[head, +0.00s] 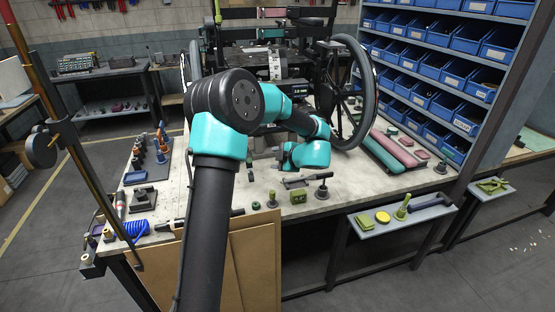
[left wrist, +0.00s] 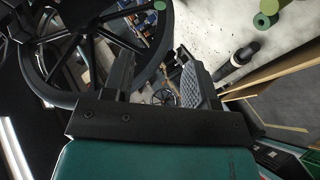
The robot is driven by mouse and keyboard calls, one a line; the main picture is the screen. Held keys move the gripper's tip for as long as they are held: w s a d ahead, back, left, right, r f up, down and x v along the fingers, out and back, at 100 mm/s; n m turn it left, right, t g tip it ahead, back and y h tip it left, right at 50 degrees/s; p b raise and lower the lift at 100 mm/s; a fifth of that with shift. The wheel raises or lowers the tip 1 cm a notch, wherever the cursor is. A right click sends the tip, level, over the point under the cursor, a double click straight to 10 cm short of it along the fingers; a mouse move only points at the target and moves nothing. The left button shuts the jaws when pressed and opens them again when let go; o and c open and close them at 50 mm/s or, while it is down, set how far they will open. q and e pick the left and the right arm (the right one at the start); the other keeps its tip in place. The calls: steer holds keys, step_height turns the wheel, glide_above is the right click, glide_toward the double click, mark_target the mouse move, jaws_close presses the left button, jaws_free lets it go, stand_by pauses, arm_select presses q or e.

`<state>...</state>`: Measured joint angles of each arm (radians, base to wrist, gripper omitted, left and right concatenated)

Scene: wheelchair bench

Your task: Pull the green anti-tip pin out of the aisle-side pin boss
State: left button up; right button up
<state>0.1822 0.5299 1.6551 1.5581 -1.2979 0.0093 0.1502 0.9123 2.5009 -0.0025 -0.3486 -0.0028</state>
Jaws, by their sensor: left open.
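My left gripper (head: 282,160) is over the bench in front of the wheelchair (head: 275,75), partly hidden by its own teal wrist. In the left wrist view its two dark fingers (left wrist: 157,78) stand apart with nothing held between them. A spoked wheel (left wrist: 75,45) is close beside the left finger. A small green disc (left wrist: 160,5) shows at the top edge by the wheel rim. I cannot tell whether it is the anti-tip pin, and I cannot make out the pin boss. My right gripper is not in view.
Green cylindrical parts (head: 272,200) and a dark clamp-like tool (head: 322,191) stand on the front of the bench (head: 345,195). Red and green pads (head: 400,148) lie at the right. Blue bins (head: 430,95) rise behind them. A side shelf (head: 385,222) holds yellow-green parts.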

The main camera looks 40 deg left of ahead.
mark_target(250, 160)
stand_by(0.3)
arm_select(q)
steer(key=x, duration=1.7)
steer(key=shift+w+a+f, duration=0.1)
steer(key=shift+a+f, duration=0.05)
steer(key=shift+f, duration=0.05)
jaws_close()
steer(key=c, duration=0.7)
jaws_free()
jaws_close()
steer(key=shift+s+d+r, duration=0.55)
steer(key=shift+d+r, duration=0.25)
steer(key=shift+s+d+r, duration=0.55)
steer(key=shift+d+r, duration=0.25)
steer(key=shift+r, duration=0.05)
